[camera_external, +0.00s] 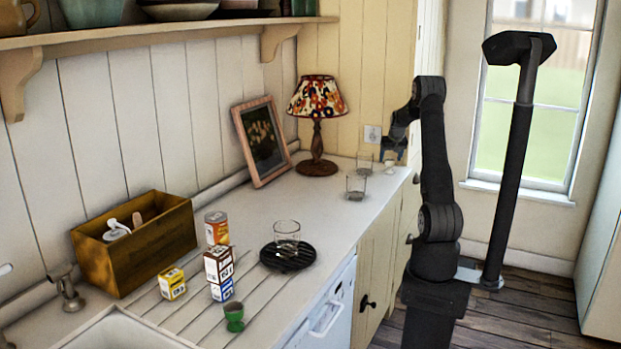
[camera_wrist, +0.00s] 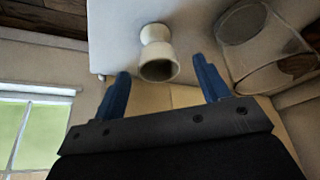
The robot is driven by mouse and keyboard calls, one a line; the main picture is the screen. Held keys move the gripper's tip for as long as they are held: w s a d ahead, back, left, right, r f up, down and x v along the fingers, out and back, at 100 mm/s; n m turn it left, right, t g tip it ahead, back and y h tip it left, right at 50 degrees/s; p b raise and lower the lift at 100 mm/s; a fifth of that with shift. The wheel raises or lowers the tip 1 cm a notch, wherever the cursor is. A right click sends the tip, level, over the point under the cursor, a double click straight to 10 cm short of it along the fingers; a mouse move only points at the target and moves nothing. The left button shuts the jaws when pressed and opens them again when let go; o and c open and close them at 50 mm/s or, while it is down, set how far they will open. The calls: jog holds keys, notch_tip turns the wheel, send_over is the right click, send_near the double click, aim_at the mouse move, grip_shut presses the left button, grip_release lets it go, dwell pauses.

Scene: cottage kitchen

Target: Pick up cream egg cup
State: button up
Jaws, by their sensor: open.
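The cream egg cup (camera_wrist: 156,35) shows in the wrist view at the top middle, on the pale counter, its wide mouth towards my gripper. In the external view the cream egg cup (camera_external: 390,167) is at the counter's far right end, partly hard to make out below my gripper. My gripper (camera_wrist: 161,67) is open, its two blue fingers to the left and right of the cup's mouth in the wrist picture. I cannot tell whether the fingertips reach past the rim. In the external view my gripper (camera_external: 389,156) is just above the cup.
A clear glass (camera_wrist: 262,38) is close to the right finger in the wrist view. Another glass (camera_external: 356,186) stands nearer the camera. A lamp (camera_external: 317,135) and a picture frame (camera_external: 260,141) stand behind.

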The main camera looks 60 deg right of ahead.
aim_at(389, 163)
jog(key=x, duration=0.4)
jog(key=shift+d+f, duration=0.15)
jog(key=shift+f, duration=0.1)
jog(key=c, duration=1.1)
jog(key=shift+o, duration=0.2)
jog(key=shift+r, duration=0.1)
